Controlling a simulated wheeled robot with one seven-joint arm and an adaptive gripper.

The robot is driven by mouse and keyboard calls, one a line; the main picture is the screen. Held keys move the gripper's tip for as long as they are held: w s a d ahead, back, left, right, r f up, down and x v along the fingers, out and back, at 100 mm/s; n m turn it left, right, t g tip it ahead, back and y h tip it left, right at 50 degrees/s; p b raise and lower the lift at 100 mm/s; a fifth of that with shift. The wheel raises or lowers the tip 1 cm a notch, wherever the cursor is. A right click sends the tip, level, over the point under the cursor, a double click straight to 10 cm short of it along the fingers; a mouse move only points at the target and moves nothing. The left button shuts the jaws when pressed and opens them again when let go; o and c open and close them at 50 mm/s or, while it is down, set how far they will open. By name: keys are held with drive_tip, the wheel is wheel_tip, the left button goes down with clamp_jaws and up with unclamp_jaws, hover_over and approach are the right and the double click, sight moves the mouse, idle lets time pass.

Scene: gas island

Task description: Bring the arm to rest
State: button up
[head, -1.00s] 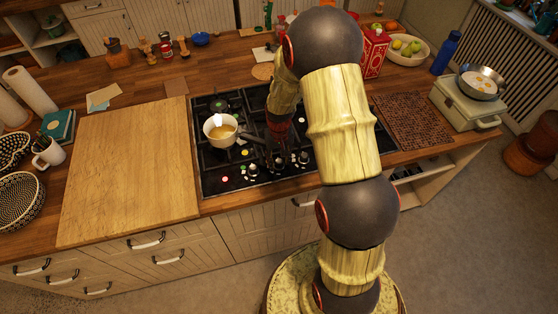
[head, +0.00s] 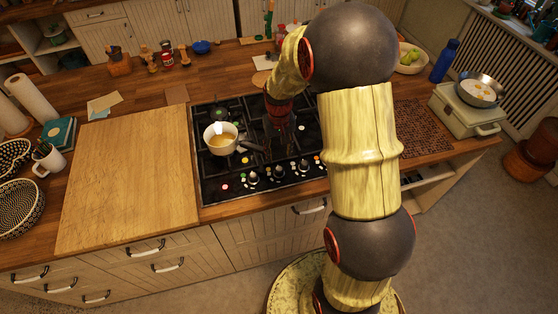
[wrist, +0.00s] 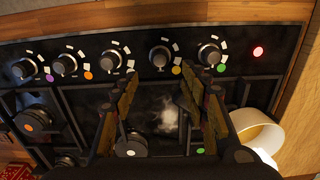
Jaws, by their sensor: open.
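My arm (head: 360,150) arches over the counter from the front. Its end hangs down over the black gas hob (head: 225,180). My gripper (wrist: 160,105) is open in the wrist view, with its two fingers apart and nothing between them. It points down at the hob, short of the row of knobs. In the head view the gripper is dark against the hob and hard to make out. A white saucepan (head: 221,138) with yellowish contents stands on the hob's left side, left of the gripper. It also shows at the right of the wrist view (wrist: 262,135).
A large wooden board (head: 130,180) lies left of the hob. A frying pan (head: 481,88) sits on a pale box (head: 462,112) at the right. A blue bottle (head: 444,60) and a fruit bowl (head: 410,60) stand at the back right. The floor at the right front is clear.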

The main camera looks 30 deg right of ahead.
wheel_tip(320, 180, up, 2)
idle(0.6)
drive_tip(key=s+a+r+n+t+b, duration=0.1)
drive_tip(key=s+a+r+t+b, duration=0.1)
drive_tip(key=s, duration=0.5)
drive_tip(key=s+a+r+n+t+b, duration=0.1)
drive_tip(key=s+a+r+b, duration=0.4)
drive_tip(key=s+a+r, duration=0.1)
drive_tip(key=s+a+r+n+t+b, duration=0.1)
drive_tip(key=s+a+r+t+b, duration=0.1)
drive_tip(key=s+a+r+b, duration=0.2)
drive_tip(key=s+a, duration=0.2)
drive_tip(key=s, duration=0.2)
drive_tip(key=shift+a+r+t, duration=0.25)
drive_tip(key=shift+r+t, duration=0.05)
